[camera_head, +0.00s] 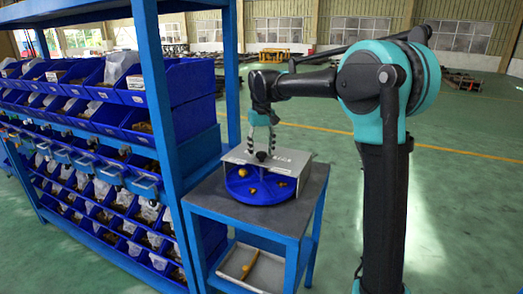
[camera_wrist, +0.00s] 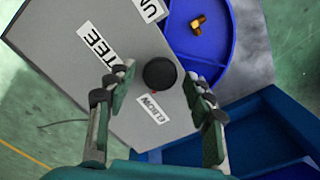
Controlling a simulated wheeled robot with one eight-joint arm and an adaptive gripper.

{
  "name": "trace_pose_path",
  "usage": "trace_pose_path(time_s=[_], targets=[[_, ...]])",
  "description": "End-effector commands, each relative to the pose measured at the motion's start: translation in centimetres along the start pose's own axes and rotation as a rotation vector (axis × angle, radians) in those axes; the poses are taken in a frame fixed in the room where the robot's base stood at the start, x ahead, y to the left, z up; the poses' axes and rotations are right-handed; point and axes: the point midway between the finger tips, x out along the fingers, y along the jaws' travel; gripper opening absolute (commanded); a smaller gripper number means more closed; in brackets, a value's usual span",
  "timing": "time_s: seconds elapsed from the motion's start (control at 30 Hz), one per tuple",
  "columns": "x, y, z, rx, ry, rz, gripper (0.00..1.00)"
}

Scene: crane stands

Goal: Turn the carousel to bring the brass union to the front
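The carousel is a round blue tray (camera_head: 262,194) under a grey cover plate (camera_head: 290,163), on a small blue stand. In the wrist view the cover (camera_wrist: 60,45) bears labels reading "TEE", "ELBOW" and a partly cut-off "UN". A black round knob (camera_wrist: 160,73) stands on the cover. My gripper (camera_wrist: 157,82) is open, one finger to each side of the knob, with visible gaps. In the head view my gripper (camera_head: 262,154) points down at the cover. One bent brass fitting (camera_wrist: 198,24) shows in a blue compartment. Small brass pieces (camera_head: 253,190) show at the tray's front; I cannot tell which is the union.
A blue rack with several bins (camera_head: 150,92) stands close on the left. The stand's grey top (camera_head: 305,200) has bare room around the carousel. A lower tray (camera_head: 250,266) holds a long brownish object.

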Motion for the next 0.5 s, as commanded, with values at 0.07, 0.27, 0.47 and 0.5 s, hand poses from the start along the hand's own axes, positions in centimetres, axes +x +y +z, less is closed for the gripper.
trace_pose_path(time_s=[0.07,0.27,0.47,0.5], targets=[[-0.01,0.00,0.00,0.000,0.000,0.000,0.40],[-0.02,0.00,0.00,0.000,0.000,0.000,0.15],[-0.03,0.00,0.01,0.000,0.000,0.000,0.00],[-0.03,0.00,0.01,0.000,0.000,0.000,0.00]])
